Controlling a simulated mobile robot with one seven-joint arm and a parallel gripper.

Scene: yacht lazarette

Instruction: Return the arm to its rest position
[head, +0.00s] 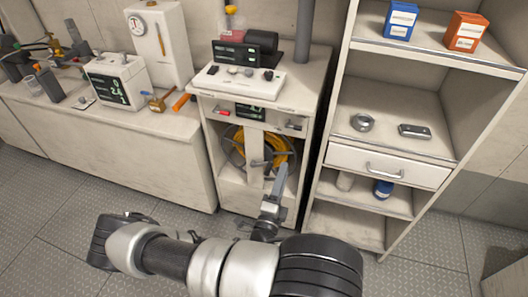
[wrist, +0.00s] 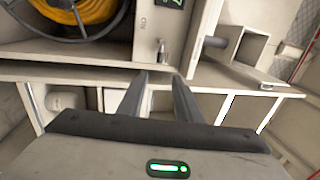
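My arm reaches across the lower middle of the head view, and my gripper (head: 281,178) points up toward the front of the middle cabinet (head: 205,150). In the wrist view my gripper (wrist: 158,82) shows two dark fingers with a clear gap between them. Nothing is between the fingers. A cabinet edge and a panel with a small lever (wrist: 162,50) lie beyond the fingertips. From these views I cannot tell whether a fingertip touches the cabinet.
A yellow hose reel (head: 270,148) sits inside the middle cabinet, close to my gripper; it also shows in the wrist view (wrist: 85,12). A shelf unit with a drawer (head: 388,168) stands at right, a long bench (head: 120,130) at left. Grey floor (head: 440,250) is clear at lower right.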

